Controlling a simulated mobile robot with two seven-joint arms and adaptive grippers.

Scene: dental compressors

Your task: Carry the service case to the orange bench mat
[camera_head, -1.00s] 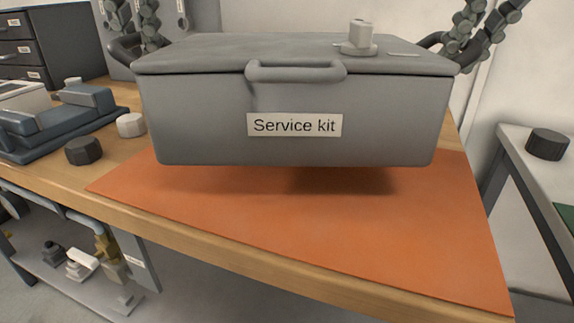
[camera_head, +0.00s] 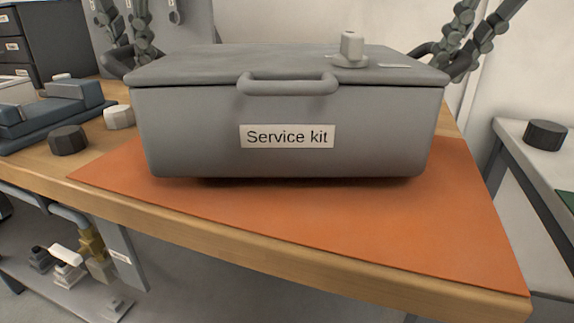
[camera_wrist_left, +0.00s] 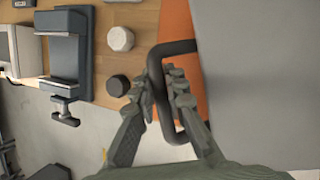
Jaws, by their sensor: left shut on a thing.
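The grey service case (camera_head: 285,130), labelled "Service kit", is level over the orange bench mat (camera_head: 400,230). Its base is very close to the mat, with a thin dark shadow under it; I cannot tell whether it touches. My left gripper (camera_head: 130,48) is at the case's left side handle. In the left wrist view my left gripper (camera_wrist_left: 168,80) is shut on that dark handle (camera_wrist_left: 185,47). My right gripper (camera_head: 462,52) is at the right side handle, with its fingers partly hidden behind the case; its grip is unclear.
A dark knob (camera_head: 68,140), a white knob (camera_head: 119,117) and a blue vise-like tool (camera_head: 50,112) stand on the wooden bench left of the mat. Dark drawers (camera_head: 35,40) stand behind. A separate side table (camera_head: 515,165) with a dark knob (camera_head: 546,135) is at right.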

